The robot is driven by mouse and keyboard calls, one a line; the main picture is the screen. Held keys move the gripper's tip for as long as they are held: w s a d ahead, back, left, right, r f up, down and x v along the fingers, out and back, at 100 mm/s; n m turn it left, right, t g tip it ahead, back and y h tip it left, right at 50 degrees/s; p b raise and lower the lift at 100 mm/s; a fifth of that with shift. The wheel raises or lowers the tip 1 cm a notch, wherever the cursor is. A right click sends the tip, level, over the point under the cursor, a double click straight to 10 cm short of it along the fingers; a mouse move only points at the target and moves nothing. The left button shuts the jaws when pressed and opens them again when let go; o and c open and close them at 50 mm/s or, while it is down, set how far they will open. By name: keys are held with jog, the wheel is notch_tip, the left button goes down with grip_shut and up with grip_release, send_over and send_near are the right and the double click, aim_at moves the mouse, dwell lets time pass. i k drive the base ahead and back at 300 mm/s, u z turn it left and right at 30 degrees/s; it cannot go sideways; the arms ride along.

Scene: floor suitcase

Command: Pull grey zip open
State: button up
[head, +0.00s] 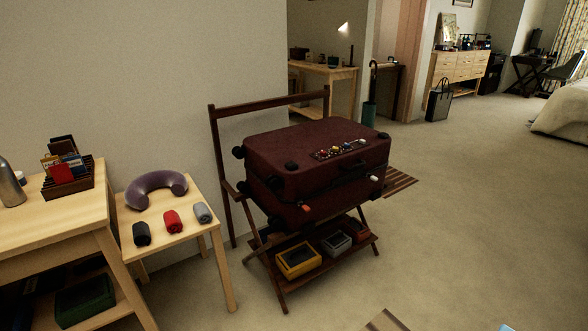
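A dark red suitcase (283,141) lies flat and looks shut on a dark wooden luggage rack (228,202) in the middle of the head view. A dark seam runs around its side. A small pale piece (374,178) shows at the right end of the front side, and a small orange piece (304,207) at the lower left of it. I cannot tell whether either is a zip pull; a grey zip cannot be made out at this size. My gripper is not in view.
Small coloured items (336,149) lie on the suitcase lid. Boxes, one yellow (298,261), sit on the rack's lower shelf. A side table (184,231) with a neck pillow (155,189) stands at left. Carpet at right is mostly clear.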

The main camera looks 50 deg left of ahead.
aim_at(372, 178)
jog(key=z, duration=0.05)
jog(key=k, duration=2.45)
jog(key=u, duration=1.35)
jog(key=i, duration=2.25)
